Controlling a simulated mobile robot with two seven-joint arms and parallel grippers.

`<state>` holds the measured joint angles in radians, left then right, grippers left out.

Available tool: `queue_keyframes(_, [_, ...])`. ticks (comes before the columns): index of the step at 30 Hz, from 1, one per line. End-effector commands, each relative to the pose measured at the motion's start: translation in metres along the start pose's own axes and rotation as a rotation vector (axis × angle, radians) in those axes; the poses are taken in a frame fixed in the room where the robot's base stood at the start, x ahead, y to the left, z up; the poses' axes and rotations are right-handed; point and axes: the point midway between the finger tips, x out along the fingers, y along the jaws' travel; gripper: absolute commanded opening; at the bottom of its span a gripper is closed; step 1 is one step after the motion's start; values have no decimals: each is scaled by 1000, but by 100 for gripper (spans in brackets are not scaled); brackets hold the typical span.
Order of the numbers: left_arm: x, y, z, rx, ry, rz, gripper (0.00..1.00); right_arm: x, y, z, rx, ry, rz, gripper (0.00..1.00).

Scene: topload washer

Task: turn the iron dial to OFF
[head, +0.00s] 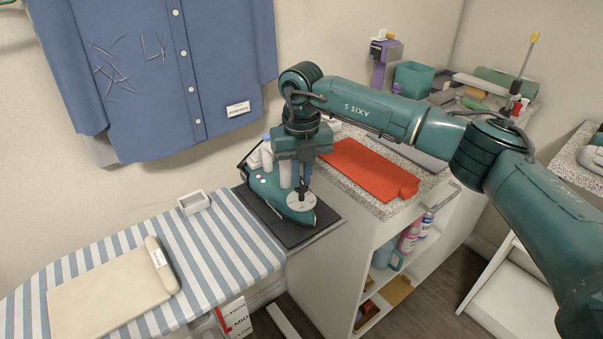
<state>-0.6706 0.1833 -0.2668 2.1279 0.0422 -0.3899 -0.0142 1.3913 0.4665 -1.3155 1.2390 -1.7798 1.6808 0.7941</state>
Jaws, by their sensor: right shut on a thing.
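A teal iron (268,196) sits on a dark rest mat (313,233) at the right end of the ironing board. Its round pale dial (301,204) faces up near the front of the iron. My right gripper (303,195) points straight down over the dial, with its fingers shut on the dial's middle. The fingers hide the knob, and the dial's marks are too small to read. My left gripper is not in the head view.
The striped ironing board (225,225) holds a folded beige cloth (100,293) and a small grey tray (194,202). A red cloth (368,170) lies on the speckled counter to the right. White bottles stand close behind the iron. A blue shirt (160,70) hangs on the wall.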

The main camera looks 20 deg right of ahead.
Motion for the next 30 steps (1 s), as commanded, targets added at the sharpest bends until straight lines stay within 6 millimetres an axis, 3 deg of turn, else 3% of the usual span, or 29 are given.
queue_keyframes(30, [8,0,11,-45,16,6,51,0,0,1,-899,-3,0,0])
